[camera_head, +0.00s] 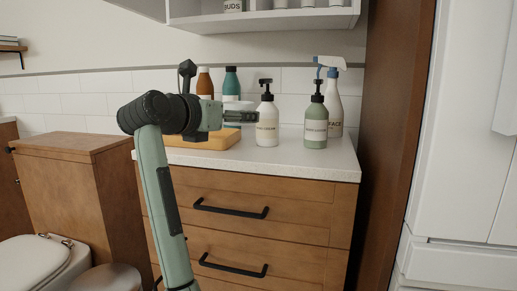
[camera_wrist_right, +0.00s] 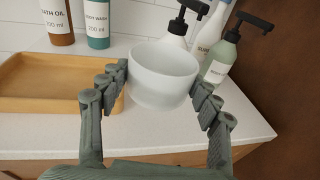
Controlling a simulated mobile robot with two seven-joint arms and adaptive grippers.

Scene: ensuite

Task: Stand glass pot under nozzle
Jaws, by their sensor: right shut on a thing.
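My right gripper (camera_head: 240,117) is shut on a white, opaque-looking pot (camera_wrist_right: 165,75). In the right wrist view its two fingers (camera_wrist_right: 160,88) are on either side of the pot. The pot is upright and open at the top; I cannot tell if its base touches the counter. In the head view the pot (camera_head: 238,105) is mostly hidden behind the fingers. A white pump bottle (camera_head: 267,125) with a black nozzle stands beside it, and in the wrist view it is behind the pot. A green pump bottle (camera_head: 316,128), also with a black nozzle, stands further right. My left gripper is not in view.
A wooden tray (camera_wrist_right: 55,95) lies left of the pot. Brown (camera_head: 205,84) and teal (camera_head: 231,83) bottles stand at the back. A spray bottle (camera_head: 334,105) stands behind the green one. The front strip of counter (camera_head: 325,168) is clear. A shelf (camera_head: 275,20) hangs above.

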